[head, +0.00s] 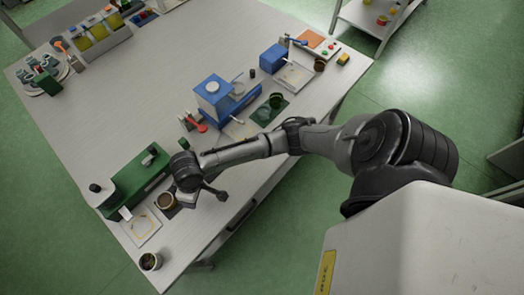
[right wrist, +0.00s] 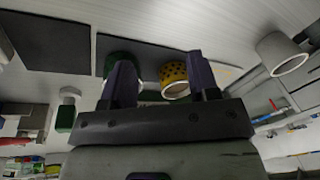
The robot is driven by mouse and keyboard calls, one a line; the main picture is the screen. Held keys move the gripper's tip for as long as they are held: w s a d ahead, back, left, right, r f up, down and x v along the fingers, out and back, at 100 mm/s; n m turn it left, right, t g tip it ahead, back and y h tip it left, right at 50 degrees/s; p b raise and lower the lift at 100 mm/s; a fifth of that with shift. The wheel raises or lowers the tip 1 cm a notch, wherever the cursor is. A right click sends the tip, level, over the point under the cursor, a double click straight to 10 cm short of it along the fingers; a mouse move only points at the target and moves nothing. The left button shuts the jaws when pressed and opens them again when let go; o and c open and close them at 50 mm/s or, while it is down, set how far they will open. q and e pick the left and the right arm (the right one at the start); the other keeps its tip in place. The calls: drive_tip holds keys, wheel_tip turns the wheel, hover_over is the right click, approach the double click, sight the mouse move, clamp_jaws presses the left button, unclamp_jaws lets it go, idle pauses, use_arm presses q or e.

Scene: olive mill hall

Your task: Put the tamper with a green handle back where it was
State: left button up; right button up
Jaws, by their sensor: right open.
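In the right wrist view, which looks upside down, a small thing with a pale round base and a green block-like upper part (right wrist: 65,117) stands left of my fingers. It looks like the green-handled tamper, but I cannot be sure. A green round thing (right wrist: 125,60) and a yellow dotted cup (right wrist: 173,75) are beyond the fingers.
A green machine (head: 140,180) stands left of my right gripper, with a brown cup (head: 165,201) close by. A mug (head: 150,261) is at the near corner. A blue machine (head: 212,95) is farther back. The table's middle (head: 140,95) is clear.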

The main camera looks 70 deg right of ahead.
drive_tip(key=shift+n+t+y, duration=0.5)
drive_tip(key=shift+n+t, duration=0.1)
drive_tip(key=shift+t, duration=0.2)
drive_tip(key=s+a, duration=0.1)
drive_tip(key=s, duration=0.2)
drive_tip(key=s+a, duration=0.1)
drive_tip(key=s, duration=0.2)
drive_tip(key=s+a, duration=0.1)
drive_tip(key=s, duration=0.2)
drive_tip(key=shift+s+f, duration=0.3)
drive_tip(key=shift+s, duration=0.05)
use_arm(q)
drive_tip(key=shift+d, duration=0.3)
use_arm(e)
drive_tip(key=s+d+r+h, duration=0.1)
drive_tip(key=s+d, duration=0.2)
drive_tip(key=s, duration=0.3)
drive_tip(key=s+d+r+m+h, duration=0.1)
drive_tip(key=s+d, duration=0.3)
drive_tip(key=s, duration=0.1)
drive_tip(key=shift+s+t+h, duration=0.35)
drive_tip(key=shift+t+h, duration=0.05)
use_arm(q)
drive_tip(key=shift+a, duration=0.2)
drive_tip(key=shift+d, duration=0.2)
use_arm(e)
drive_tip(key=shift+f, duration=0.1)
